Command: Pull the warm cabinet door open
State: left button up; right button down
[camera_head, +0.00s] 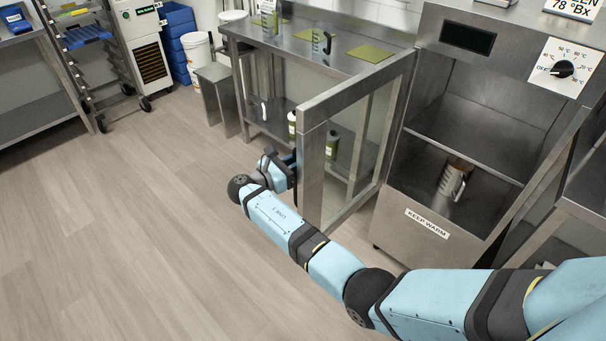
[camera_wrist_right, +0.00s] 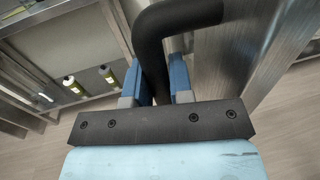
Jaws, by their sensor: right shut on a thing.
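The warm cabinet (camera_head: 420,215) stands at the right in the head view. Its framed glass door (camera_head: 312,165) is swung wide open, standing out to the left of the cabinet. My right gripper (camera_head: 290,172) is at the outer side of the door's free edge, partly hidden there. In the right wrist view, my right gripper (camera_wrist_right: 168,85) has its blue fingers on either side of a thick black bar, the door handle (camera_wrist_right: 150,50). It is shut on the handle. My left gripper is not in view.
Inside the cabinet, a metal pitcher (camera_head: 453,181) sits low under a shelf. A steel table (camera_head: 290,42) with green mats stands behind the door. Bottles (camera_head: 332,145) stand on its lower shelf. The floor (camera_head: 130,220) to the left is clear.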

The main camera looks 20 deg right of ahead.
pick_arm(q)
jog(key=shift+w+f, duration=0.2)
pick_arm(e)
jog(key=shift+w+a+g, duration=0.1)
jog(key=shift+w+g, duration=0.2)
jog(key=shift+w, duration=0.25)
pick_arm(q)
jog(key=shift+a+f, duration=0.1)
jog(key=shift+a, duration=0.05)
pick_arm(e)
jog(key=c, duration=1)
grip_release()
jog(key=shift+c, duration=0.2)
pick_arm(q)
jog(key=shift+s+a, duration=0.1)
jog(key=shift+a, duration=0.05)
